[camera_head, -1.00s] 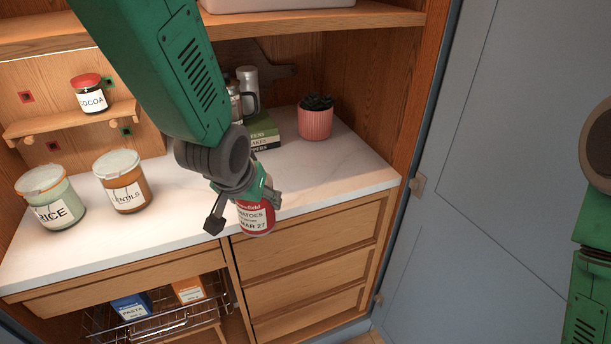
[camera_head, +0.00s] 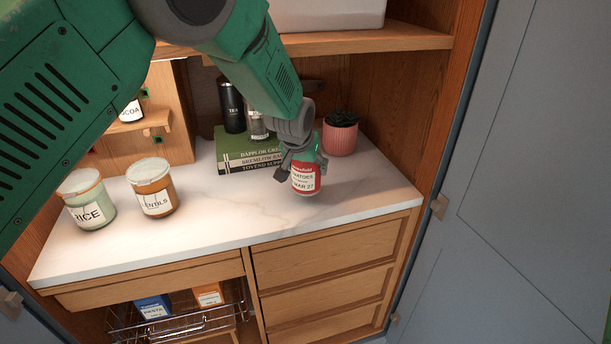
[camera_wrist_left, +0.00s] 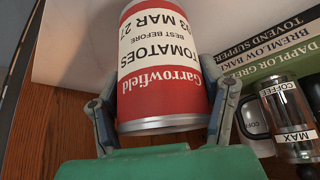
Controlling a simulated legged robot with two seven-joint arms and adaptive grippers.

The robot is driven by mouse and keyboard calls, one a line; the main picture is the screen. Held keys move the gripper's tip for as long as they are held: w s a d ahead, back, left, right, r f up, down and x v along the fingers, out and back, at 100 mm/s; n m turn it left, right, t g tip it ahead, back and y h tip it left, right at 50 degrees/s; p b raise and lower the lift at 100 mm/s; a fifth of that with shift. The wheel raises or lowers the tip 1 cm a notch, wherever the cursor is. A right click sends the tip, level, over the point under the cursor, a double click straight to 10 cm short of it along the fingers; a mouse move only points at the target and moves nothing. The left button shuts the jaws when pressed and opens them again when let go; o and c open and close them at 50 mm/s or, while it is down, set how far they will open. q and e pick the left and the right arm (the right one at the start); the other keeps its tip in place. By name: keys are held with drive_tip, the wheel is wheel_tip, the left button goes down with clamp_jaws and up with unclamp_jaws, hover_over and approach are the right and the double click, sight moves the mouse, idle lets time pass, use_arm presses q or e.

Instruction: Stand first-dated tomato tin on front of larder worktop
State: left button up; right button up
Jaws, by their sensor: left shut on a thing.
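The red and white tomato tin (camera_head: 305,181) is upright over the right part of the marble worktop (camera_head: 230,222), back from its front edge. I cannot tell whether its base touches the top. My left gripper (camera_head: 302,165) is shut on the tin, reaching in from above and behind. In the left wrist view the tin (camera_wrist_left: 160,75) sits between both fingers and shows upside down, its label reading Garrowfield tomatoes, best before 03 MAR 27. My right gripper is not in view.
Behind the tin are green books (camera_head: 247,150), a dark tea canister (camera_head: 231,107) and a pink plant pot (camera_head: 340,139). A rice jar (camera_head: 88,200) and a lentils jar (camera_head: 154,190) stand at left. The front middle and right worktop is clear. A wooden shelf (camera_head: 370,42) hangs above.

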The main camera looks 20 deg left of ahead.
sight(299, 164)
use_arm(q)
wheel_tip(299, 164, down, 3)
drive_tip(key=shift+d+r, duration=0.1)
drive_tip(key=shift+d, duration=0.05)
drive_tip(key=shift+a+f, duration=0.2)
drive_tip(key=shift+a, duration=0.25)
drive_tip(key=o, duration=1.7)
drive_tip(key=shift+a, duration=0.2)
drive_tip(key=shift+s+d+r, duration=0.1)
drive_tip(key=shift+d, duration=0.2)
drive_tip(key=shift+s+d+r, duration=0.1)
drive_tip(key=shift+d+r, duration=0.05)
drive_tip(key=shift+r, duration=0.15)
drive_tip(key=v, duration=1)
drive_tip(key=shift+s+a+r, duration=0.15)
drive_tip(key=shift+s+a, duration=0.05)
drive_tip(key=shift+a, duration=0.15)
drive_tip(key=shift+s+d+r, duration=0.1)
drive_tip(key=shift+s+r, duration=0.05)
drive_tip(key=shift+r, duration=0.15)
drive_tip(key=shift+d, duration=0.1)
drive_tip(key=shift+d, duration=0.15)
